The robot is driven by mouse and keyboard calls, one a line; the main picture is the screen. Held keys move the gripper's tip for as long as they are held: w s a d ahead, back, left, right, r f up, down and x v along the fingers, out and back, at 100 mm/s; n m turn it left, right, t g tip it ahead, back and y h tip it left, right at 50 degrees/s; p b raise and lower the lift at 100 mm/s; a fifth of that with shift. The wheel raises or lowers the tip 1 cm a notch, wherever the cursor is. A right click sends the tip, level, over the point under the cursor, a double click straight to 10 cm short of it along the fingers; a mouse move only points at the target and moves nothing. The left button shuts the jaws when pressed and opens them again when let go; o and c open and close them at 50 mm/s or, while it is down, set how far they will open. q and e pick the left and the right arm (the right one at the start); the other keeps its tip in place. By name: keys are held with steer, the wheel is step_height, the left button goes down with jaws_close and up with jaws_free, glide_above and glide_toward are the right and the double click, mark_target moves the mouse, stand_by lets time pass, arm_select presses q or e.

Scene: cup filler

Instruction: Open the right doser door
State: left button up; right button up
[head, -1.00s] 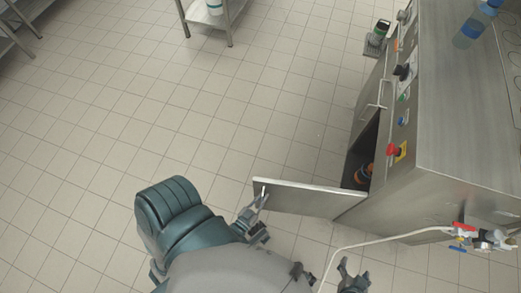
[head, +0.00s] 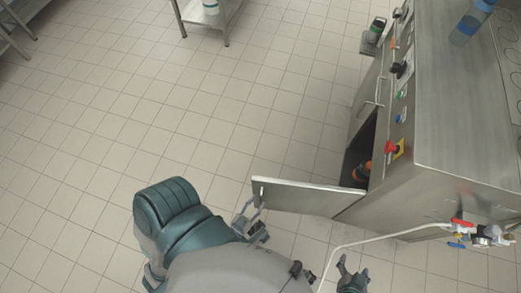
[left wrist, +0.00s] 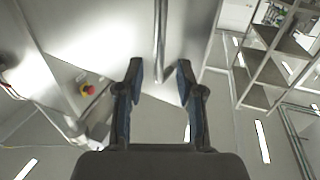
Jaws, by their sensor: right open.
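The right doser door (head: 305,197) is a flat steel panel, swung wide out from the cabinet in the head view. An orange-and-dark part (head: 362,172) shows in the opening behind it. My left gripper (head: 249,221) is at the door's free end, on the near side. In the left wrist view, its two fingers (left wrist: 160,70) are apart. A steel handle bar (left wrist: 160,35) reaches between their tips, with gaps on both sides. My right gripper (head: 352,270) is open and empty at the bottom of the head view, below the door.
The steel machine (head: 465,125) fills the right side, with a red emergency button (head: 391,147) and another handle (head: 378,92) on its front. A pale hose (head: 385,239) runs to valves (head: 470,232) near my right gripper. The tiled floor on the left is clear.

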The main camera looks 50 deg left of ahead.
arm_select(q)
steer(key=s+d, duration=0.1)
steer(key=s, duration=0.7)
steer(key=shift+s+d, duration=0.15)
steer(key=shift+d, duration=0.15)
steer(key=w+d+f+m+g+h+p, duration=0.3)
steer(key=w+f+g+h+p, duration=0.25)
steer(key=g+p, duration=0.2)
steer(key=s+a+m+g+y+p, duration=0.1)
steer(key=s+a+g+y+p, duration=0.1)
steer(key=s+g, duration=0.3)
steer(key=a+g+p, duration=0.1)
steer(key=g, duration=0.2)
steer(key=shift+s+a, duration=0.2)
steer(key=shift+a, duration=0.2)
arm_select(e)
steer(key=s+d+f+g, duration=0.1)
steer(key=s+f+g, duration=0.2)
steer(key=s+f, duration=0.4)
steer(key=s+d+f+g+h, duration=0.1)
steer(key=s+f, duration=0.6)
steer(key=f, duration=0.8)
steer(key=d+g, duration=0.1)
steer(key=g, duration=0.1)
steer(key=shift+d+g+h, duration=0.3)
steer(key=shift+g, duration=0.1)
